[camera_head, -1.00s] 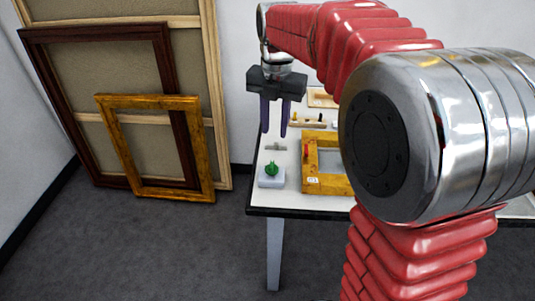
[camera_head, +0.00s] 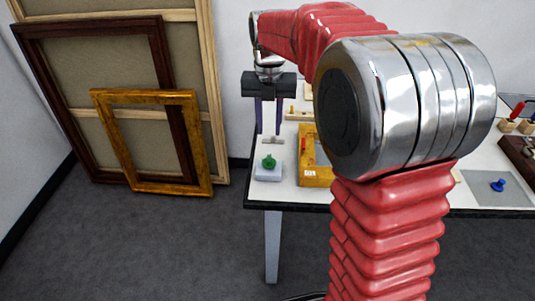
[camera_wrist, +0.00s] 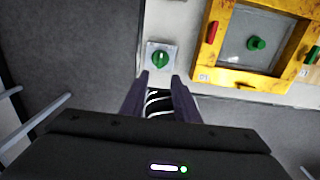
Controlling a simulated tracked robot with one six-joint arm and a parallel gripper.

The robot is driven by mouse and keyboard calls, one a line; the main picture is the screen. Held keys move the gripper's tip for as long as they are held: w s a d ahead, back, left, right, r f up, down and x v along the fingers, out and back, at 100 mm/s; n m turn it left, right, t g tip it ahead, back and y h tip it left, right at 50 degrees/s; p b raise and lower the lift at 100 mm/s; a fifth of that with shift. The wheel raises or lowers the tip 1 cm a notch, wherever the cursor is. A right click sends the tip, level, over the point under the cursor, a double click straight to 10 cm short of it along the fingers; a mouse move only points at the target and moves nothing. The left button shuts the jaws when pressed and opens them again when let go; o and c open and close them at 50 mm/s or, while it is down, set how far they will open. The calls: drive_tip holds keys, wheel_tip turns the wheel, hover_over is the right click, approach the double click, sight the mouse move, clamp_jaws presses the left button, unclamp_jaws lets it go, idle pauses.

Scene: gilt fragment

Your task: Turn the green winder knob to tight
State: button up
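The green winder knob (camera_head: 269,163) sits on a pale block at the near left corner of the white table (camera_head: 240,195). In the wrist view the knob (camera_wrist: 160,58) shows a short white line on its face, and any writing around it is too small to read. My gripper (camera_head: 268,132) points down, with two purple fingers apart and nothing between them. In the head view it appears above and behind the knob. In the wrist view the fingertips (camera_wrist: 160,77) appear just short of the knob, one to each side, not touching it.
A gilt frame (camera_head: 308,170) with a red handle (camera_wrist: 212,32) and another green knob (camera_wrist: 256,43) lies right of the block. Picture frames (camera_head: 196,150) lean on the wall at left. A blue knob (camera_head: 498,184) lies far right.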

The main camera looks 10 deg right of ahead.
sight(268, 158)
wheel_tip(268, 158, down, 11)
drive_tip(key=shift+f, duration=0.15)
idle(0.4)
drive_tip(key=shift+c, duration=0.4)
clamp_jaws()
drive_tip(key=shift+a, duration=0.1)
